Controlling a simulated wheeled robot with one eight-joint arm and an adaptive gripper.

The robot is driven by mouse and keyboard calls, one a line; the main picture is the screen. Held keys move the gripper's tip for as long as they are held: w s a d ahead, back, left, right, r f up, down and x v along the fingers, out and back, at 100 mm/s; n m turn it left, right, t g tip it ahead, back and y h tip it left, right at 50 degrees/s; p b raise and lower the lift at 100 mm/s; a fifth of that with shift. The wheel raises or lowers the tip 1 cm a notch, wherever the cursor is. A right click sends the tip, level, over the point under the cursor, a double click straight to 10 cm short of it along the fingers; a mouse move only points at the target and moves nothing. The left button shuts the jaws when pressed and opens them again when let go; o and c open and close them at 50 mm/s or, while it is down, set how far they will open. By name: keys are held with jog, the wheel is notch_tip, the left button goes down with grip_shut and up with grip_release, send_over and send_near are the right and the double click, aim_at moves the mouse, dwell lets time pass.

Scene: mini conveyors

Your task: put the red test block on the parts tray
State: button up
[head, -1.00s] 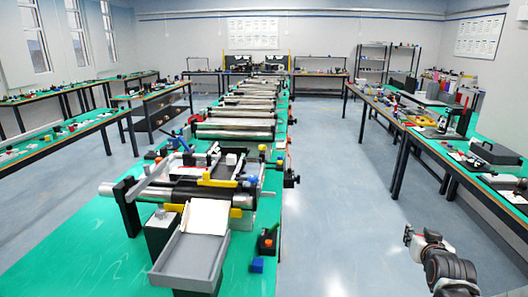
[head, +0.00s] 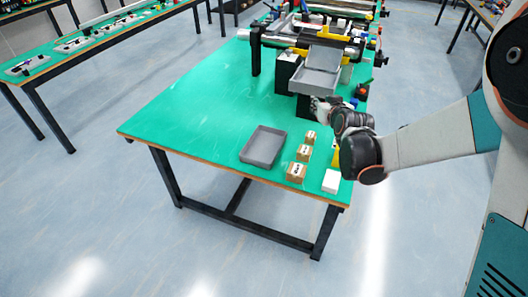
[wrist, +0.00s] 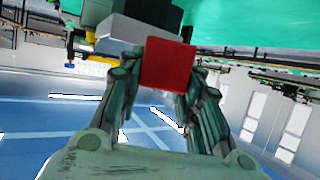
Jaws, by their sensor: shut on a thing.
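The red test block (wrist: 166,65) is between the fingers of my gripper (wrist: 160,72) in the wrist view, and the fingers are shut on it. In the head view my gripper (head: 320,106) is at the right part of the green table, just in front of the grey conveyor-end chute (head: 318,80). The block is hidden there. The parts tray seems to be the shallow grey tray (head: 264,146) at the table's near end. It looks empty and lies to the left of and nearer than my gripper, apart from it.
Several small tan boxes with dark marks (head: 296,173) stand in a row right of the tray. A white block (head: 332,181) and a partly hidden yellow item (head: 336,156) are near the right edge. The green table (head: 205,105) is clear left of the tray.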

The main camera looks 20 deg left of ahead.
aim_at(259, 154)
jog(key=s+a+f+n+g+y+b, duration=0.1)
jog(key=s+a+n+y, duration=0.1)
jog(key=a, duration=0.8)
jog(key=s+a+n+g+y+b, duration=0.1)
jog(key=s+a+n+y, duration=0.1)
jog(key=a, duration=0.8)
notch_tip(259, 154, down, 20)
jog(key=b, duration=0.7)
jog(key=shift+w+a+f, duration=0.1)
jog(key=o, duration=0.8)
